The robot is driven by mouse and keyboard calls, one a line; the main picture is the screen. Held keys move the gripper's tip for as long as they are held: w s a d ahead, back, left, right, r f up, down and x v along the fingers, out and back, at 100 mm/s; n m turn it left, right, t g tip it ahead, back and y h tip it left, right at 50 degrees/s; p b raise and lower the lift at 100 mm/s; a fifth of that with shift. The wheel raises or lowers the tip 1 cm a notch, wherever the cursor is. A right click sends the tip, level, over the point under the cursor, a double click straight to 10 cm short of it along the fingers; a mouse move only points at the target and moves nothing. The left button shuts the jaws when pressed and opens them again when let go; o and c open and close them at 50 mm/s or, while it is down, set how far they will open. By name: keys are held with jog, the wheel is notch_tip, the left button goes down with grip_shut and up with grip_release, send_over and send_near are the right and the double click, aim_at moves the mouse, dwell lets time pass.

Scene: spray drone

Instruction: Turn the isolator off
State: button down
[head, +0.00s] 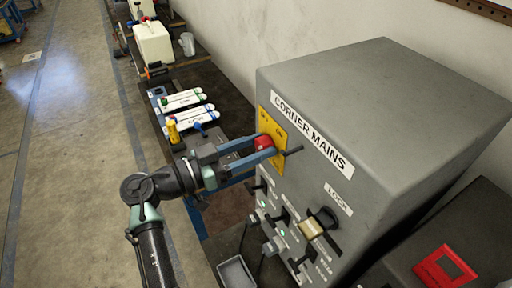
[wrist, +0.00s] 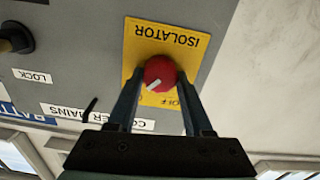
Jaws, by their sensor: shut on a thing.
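The isolator is a red knob (head: 264,142) on a yellow plate (head: 277,163) on the front of a grey cabinet (head: 378,98) labelled CORNER MAINS. In the wrist view the picture is upside down: the red knob (wrist: 160,71) has a white pointer mark aimed to the lower left. The yellow plate (wrist: 183,50) reads ISOLATOR, with OFF lettering below the knob, partly covered. My gripper (head: 262,147) has its two blue fingers on either side of the knob, shut on it. The fingers hide parts of the plate's lower edge.
Below the plate are a LOCK label (head: 338,198), a beige-and-black lock part (head: 314,225) and several small switches. Left of the cabinet, a bench holds white strips (head: 184,101), a yellow cylinder (head: 172,131) and a white container (head: 153,43). Open floor lies at left.

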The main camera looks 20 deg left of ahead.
jog(key=n+b, duration=0.1)
jog(key=n, duration=0.3)
jog(key=shift+f, duration=0.1)
jog(key=n, duration=0.4)
jog(key=shift+w+a+n, duration=0.1)
jog(key=shift+n, duration=0.3)
jog(key=n+p, duration=0.1)
jog(key=n, duration=0.3)
jog(key=shift+p, duration=0.3)
jog(key=shift+a+n+p, duration=0.1)
jog(key=shift+n+p, duration=0.65)
jog(key=shift+n, duration=1.15)
jog(key=shift+f, duration=0.15)
jog(key=shift+c, duration=1.5)
grip_release()
